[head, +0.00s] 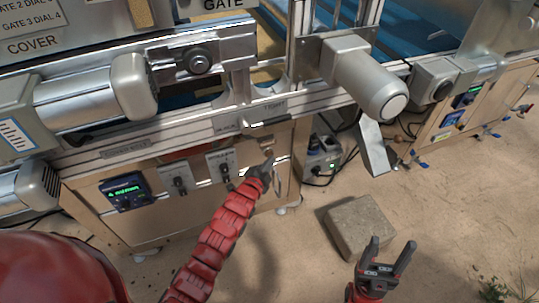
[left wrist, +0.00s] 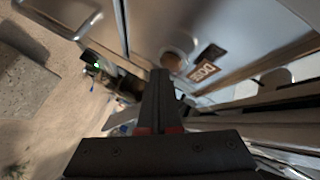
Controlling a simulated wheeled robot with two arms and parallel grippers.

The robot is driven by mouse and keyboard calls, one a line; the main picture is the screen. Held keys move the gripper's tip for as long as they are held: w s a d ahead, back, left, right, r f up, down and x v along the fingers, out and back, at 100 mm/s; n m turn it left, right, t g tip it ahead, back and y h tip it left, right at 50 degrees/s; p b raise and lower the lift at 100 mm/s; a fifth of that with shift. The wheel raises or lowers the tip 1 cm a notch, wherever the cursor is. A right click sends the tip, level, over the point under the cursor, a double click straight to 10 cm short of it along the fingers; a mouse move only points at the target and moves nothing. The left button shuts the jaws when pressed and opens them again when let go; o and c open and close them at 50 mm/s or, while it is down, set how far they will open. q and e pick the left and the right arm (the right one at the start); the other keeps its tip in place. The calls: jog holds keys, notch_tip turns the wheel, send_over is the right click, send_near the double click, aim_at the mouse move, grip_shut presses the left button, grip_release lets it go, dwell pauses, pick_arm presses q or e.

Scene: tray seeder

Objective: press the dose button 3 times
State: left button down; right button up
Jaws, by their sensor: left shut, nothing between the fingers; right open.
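My left gripper (head: 268,165) is shut and empty at the front panel of the machine, near the panel's right end. In the left wrist view, the shut fingers (left wrist: 160,76) point at a round brownish button (left wrist: 174,59) beside a small dark label (left wrist: 207,67) that seems to read DOSE. The fingertips overlap the button's lower left edge there. I cannot tell whether they touch it. In the head view the button is too small to make out surely. My right gripper (head: 388,252) is open and empty, low over the floor on the right.
The panel holds a display with green digits (head: 124,190) and two switches, one (head: 179,180) left of my left gripper. A metal rail runs above. A stone block (head: 360,227) lies on the floor by my right gripper. A motor (head: 368,82) juts out above.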

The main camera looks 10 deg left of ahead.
pick_arm(q)
jog(key=shift+w+a, duration=0.25)
jog(key=shift+w, duration=0.1)
dwell(0.6)
dwell(0.3)
jog(key=shift+s+d, duration=0.45)
jog(key=shift+s, duration=0.25)
jog(key=shift+s+d, duration=0.7)
jog(key=shift+s, duration=0.35)
jog(key=shift+s+d, duration=0.7)
jog(key=shift+s, duration=0.3)
